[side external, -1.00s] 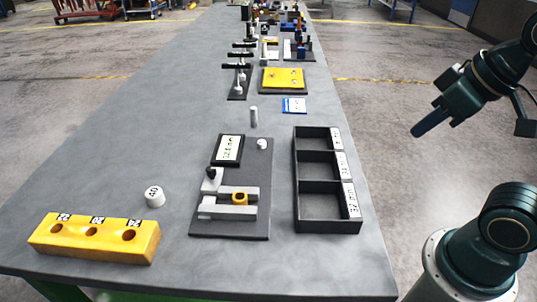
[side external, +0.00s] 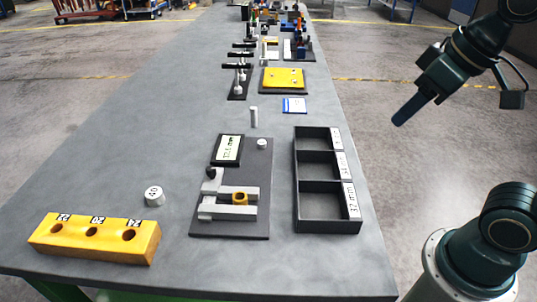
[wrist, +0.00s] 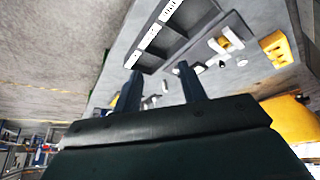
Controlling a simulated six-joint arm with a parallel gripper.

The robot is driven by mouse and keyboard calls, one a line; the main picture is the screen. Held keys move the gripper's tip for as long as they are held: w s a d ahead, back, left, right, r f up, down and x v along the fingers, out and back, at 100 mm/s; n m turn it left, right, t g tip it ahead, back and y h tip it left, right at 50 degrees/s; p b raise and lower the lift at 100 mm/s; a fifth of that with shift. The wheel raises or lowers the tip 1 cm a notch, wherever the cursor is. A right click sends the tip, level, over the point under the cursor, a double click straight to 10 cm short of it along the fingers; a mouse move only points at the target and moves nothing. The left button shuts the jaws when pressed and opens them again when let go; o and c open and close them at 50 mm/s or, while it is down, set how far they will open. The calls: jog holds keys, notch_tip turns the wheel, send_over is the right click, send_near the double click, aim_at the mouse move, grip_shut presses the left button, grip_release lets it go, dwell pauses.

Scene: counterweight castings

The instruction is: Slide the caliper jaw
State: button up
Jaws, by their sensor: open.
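The caliper fixture is a dark plate (side external: 230,230) on the grey bench, with pale grey jaws (side external: 228,211) and a black knob (side external: 211,172). A small yellow-brass ring-like part (side external: 240,198) sits between the jaws; I cannot tell whether both jaws touch it. A display panel (side external: 228,149) stands behind the jaws, its reading too small to read surely. The fixture (wrist: 210,50) also shows in the wrist view, beyond the fingers. My gripper (side external: 399,121) is open and empty, in the air right of the bench, well apart from the caliper. Its two fingers (wrist: 158,80) show spread in the wrist view.
A black three-compartment tray (side external: 328,226) with white labels stands right of the caliper, nearer my gripper. A yellow block with three holes (side external: 95,240) and a white cylinder marked 40 (side external: 154,196) are left. A small upright pin (side external: 254,117) and blue-edged card (side external: 294,105) stand behind.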

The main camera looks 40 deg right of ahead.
jog(key=w+a+r+n+g, duration=0.1)
jog(key=w+a+r, duration=0.25)
jog(key=w, duration=0.55)
jog(key=n+g, duration=0.4)
send_over(211, 168)
notch_tip(211, 168, down, 8)
jog(key=shift+f, duration=0.2)
notch_tip(211, 168, down, 14)
jog(key=shift+r, duration=0.25)
grip_shut()
